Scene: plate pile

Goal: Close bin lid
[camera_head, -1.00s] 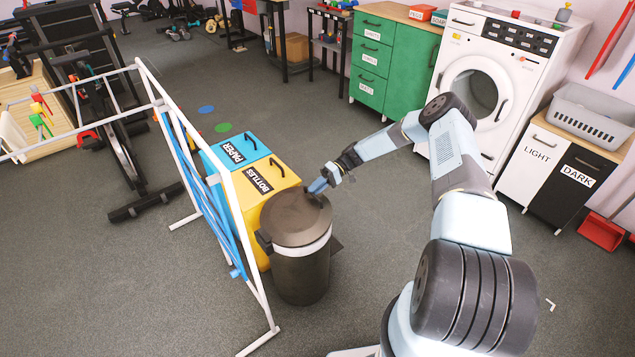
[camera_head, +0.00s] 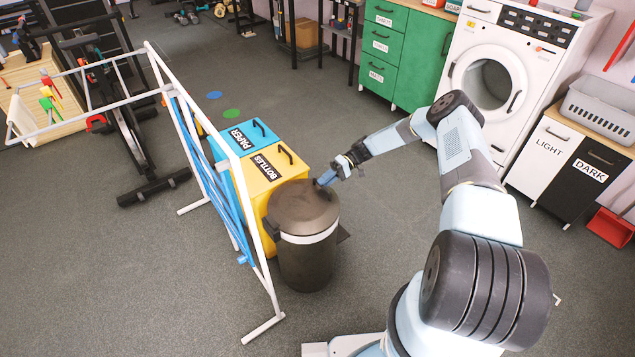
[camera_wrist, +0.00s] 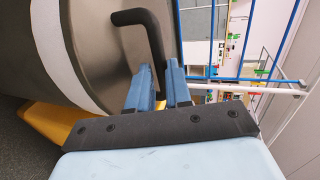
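The lid also fills the upper left of the wrist view (camera_wrist: 100,40). A black bent lid handle (camera_wrist: 150,35) runs down between my fingers. My gripper (camera_head: 326,180) is at the lid's far right edge. In the wrist view its two blue fingers (camera_wrist: 158,80) close in on either side of the handle, with little gap.
A yellow bottles bin (camera_head: 280,180) and a blue paper bin (camera_head: 240,150) stand directly behind the dark bin. A white drying rack (camera_head: 180,120) is close on the left. A washing machine (camera_head: 520,45) and laundry cabinet (camera_head: 565,165) are on the right. Floor behind the gripper is clear.

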